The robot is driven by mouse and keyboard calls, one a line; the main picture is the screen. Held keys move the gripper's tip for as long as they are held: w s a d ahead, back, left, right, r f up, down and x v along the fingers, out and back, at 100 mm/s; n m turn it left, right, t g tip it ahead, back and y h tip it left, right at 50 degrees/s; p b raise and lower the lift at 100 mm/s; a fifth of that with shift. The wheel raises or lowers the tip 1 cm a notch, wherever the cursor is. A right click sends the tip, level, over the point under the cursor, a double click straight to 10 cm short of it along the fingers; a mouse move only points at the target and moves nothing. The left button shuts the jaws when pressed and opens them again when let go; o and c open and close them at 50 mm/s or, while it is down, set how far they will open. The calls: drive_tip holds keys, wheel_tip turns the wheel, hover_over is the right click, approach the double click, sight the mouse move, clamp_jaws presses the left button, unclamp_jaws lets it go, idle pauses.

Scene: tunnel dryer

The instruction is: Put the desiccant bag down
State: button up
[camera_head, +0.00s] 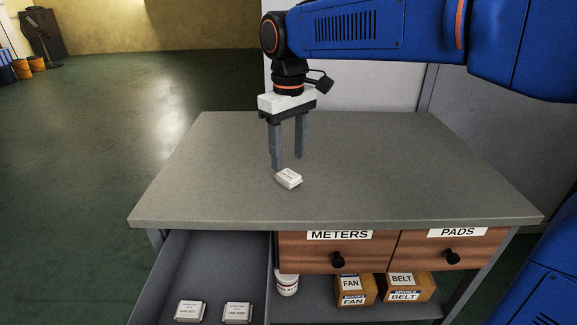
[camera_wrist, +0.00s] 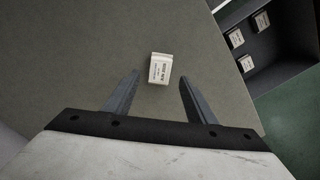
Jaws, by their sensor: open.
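A small white desiccant bag (camera_head: 289,178) with dark print lies on the grey tabletop (camera_head: 380,160), towards its front edge. My gripper (camera_head: 288,162) points down at it with the two grey fingers apart. In the wrist view my gripper (camera_wrist: 159,77) is open, and the bag (camera_wrist: 160,69) shows between and just beyond the fingertips, with gaps to both sides. The fingers do not appear to hold it. The exact height of the fingertips over the tabletop is hard to tell.
An open grey drawer (camera_head: 218,265) at the front left holds similar white bags (camera_head: 190,311); the wrist view shows three (camera_wrist: 236,38). Shut drawers marked METERS (camera_head: 310,255) and PADS (camera_head: 470,245) are beside it. Boxes (camera_head: 355,290) and a white tub (camera_head: 287,285) stand below. The tabletop is otherwise clear.

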sight(289, 175)
wheel_tip(289, 175, up, 7)
idle(0.3)
